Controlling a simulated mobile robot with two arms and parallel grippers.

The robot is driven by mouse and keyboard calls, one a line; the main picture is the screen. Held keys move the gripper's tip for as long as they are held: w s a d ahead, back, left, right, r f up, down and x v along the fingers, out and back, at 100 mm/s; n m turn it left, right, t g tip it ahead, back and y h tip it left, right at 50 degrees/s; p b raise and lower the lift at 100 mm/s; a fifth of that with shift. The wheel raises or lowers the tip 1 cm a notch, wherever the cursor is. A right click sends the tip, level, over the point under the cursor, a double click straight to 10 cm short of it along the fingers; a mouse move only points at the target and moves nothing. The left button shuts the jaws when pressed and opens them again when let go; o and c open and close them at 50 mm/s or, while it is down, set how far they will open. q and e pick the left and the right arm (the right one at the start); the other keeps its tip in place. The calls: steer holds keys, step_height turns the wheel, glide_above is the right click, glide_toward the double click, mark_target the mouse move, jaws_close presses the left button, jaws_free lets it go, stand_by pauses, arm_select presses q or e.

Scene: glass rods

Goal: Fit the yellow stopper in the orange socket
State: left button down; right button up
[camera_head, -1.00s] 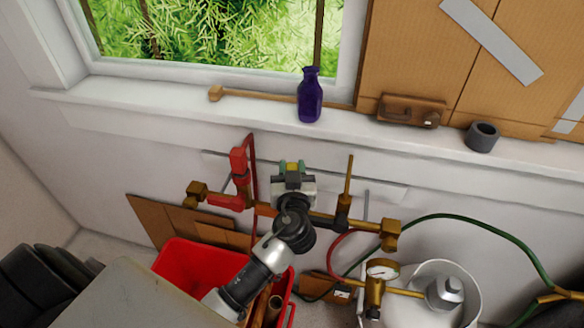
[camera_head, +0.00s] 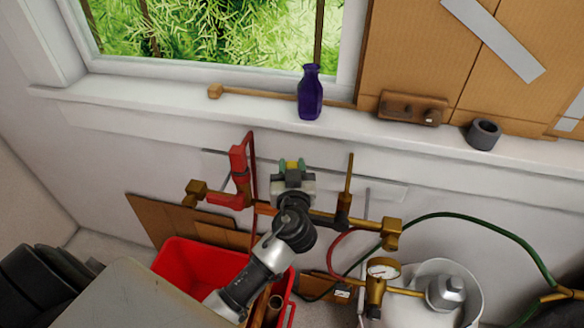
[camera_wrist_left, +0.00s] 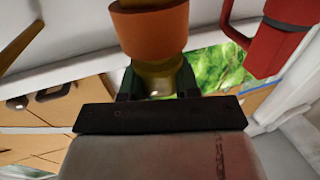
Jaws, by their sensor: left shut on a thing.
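The yellow stopper (camera_wrist_left: 158,76) is between the green fingertips of my left gripper (camera_wrist_left: 158,84). In the head view my left gripper (camera_head: 292,168) is in front of the wall by the pipework, and a bit of the yellow stopper (camera_head: 291,164) shows between its fingers. In the wrist view the orange socket (camera_wrist_left: 152,30) is right at the stopper's end, in line with it. The edges meet or overlap in the picture; I cannot tell whether the stopper is inside. In the head view my gripper and wrist hide most of the socket's area. My right gripper is not in view.
A red valve (camera_head: 238,175) stands close left of my gripper. Brass pipe (camera_head: 365,222) and an upright rod (camera_head: 348,180) are on its right. A purple bottle (camera_head: 310,95) is on the sill above. A red bin (camera_head: 190,262) and a white bucket (camera_head: 470,300) are below.

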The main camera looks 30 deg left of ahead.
arm_select(q)
steer(key=shift+b, duration=0.35)
stand_by(0.6)
steer(key=shift+f+b, duration=0.6)
steer(key=shift+b, duration=0.15)
steer(key=c, duration=1.1)
jaws_free()
steer(key=b+v, duration=0.4)
steer(key=v, duration=0.7)
